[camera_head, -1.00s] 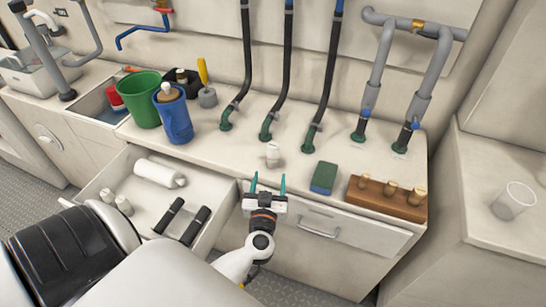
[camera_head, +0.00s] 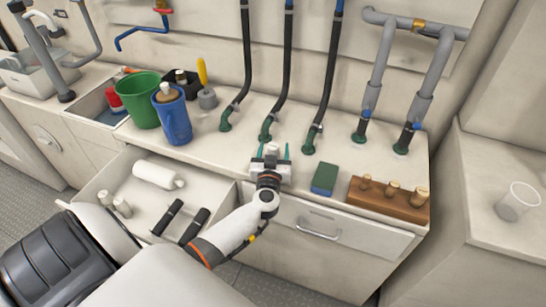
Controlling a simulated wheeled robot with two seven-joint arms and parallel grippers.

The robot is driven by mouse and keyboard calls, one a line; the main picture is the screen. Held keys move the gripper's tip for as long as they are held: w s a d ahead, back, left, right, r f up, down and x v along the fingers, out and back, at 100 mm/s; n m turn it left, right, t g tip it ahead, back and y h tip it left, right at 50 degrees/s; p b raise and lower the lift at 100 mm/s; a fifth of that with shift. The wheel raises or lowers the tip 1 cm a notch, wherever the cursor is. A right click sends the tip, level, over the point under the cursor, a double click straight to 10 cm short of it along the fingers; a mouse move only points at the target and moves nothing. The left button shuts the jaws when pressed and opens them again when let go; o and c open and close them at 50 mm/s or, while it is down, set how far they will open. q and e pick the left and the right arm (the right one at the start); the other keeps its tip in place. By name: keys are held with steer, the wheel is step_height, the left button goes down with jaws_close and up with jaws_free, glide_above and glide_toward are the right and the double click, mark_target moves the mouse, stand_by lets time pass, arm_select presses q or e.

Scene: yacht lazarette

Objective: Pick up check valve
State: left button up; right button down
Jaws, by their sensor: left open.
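The small white fitting that looks like the check valve (camera_head: 272,148) stands on the counter near its front edge, in front of the black hoses. My left gripper (camera_head: 272,152) is open, with its two green fingertips on either side of the valve. The gripper body hides the valve's lower part, and I cannot tell whether the fingers touch it. My right gripper is not in the head view.
A blue pitcher (camera_head: 174,120) and green bucket (camera_head: 139,97) stand left. Hoses (camera_head: 326,85) rise behind. An open drawer (camera_head: 105,170) juts out at front left.

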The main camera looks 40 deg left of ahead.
arm_select(q)
steer(key=shift+c, duration=0.2)
steer(key=c, duration=1.2)
